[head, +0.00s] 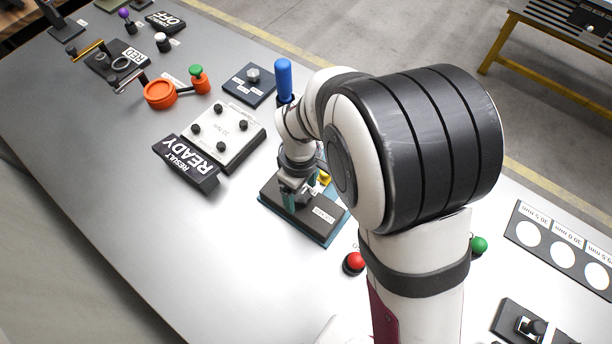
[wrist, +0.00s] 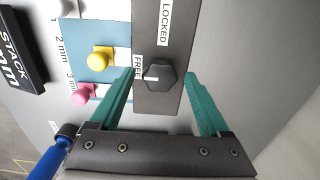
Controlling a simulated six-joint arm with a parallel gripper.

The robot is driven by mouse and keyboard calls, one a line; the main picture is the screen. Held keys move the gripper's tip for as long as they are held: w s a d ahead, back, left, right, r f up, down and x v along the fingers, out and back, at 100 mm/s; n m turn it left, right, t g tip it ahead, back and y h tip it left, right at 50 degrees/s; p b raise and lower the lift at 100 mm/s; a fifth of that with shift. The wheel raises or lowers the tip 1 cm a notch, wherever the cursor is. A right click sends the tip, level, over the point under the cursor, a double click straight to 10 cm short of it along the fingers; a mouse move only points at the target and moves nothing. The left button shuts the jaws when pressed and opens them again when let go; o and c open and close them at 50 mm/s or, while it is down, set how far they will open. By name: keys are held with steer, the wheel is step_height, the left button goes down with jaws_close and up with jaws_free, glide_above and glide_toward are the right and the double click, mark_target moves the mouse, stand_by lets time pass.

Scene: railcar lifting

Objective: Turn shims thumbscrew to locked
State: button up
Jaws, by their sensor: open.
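The shims thumbscrew (wrist: 159,75) is a black lobed knob on a dark grey plate (wrist: 155,112) in the wrist view. A FREE label (wrist: 138,68) is beside it on the left, and a LOCKED label (wrist: 165,22) is above it. My gripper (wrist: 160,74) is open, with one teal finger on each side of the knob. Contact cannot be made out. In the head view my gripper (head: 290,196) is over the dark plate (head: 322,212), and the knob is hidden there.
Yellow (wrist: 100,57) and pink (wrist: 81,94) knobs stand left of the plate. A black STACK display (wrist: 18,48) is farther left. In the head view, a READY display (head: 187,164) stands left of my gripper and a red button (head: 354,263) stands nearby on the right.

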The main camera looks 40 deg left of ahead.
jaws_close()
steer(key=shift+m, duration=0.4)
steer(key=m, duration=0.3)
steer(key=shift+m, duration=0.4)
steer(key=m, duration=0.4)
steer(key=shift+m, duration=0.3)
steer(key=m, duration=0.4)
steer(key=shift+m, duration=2.5)
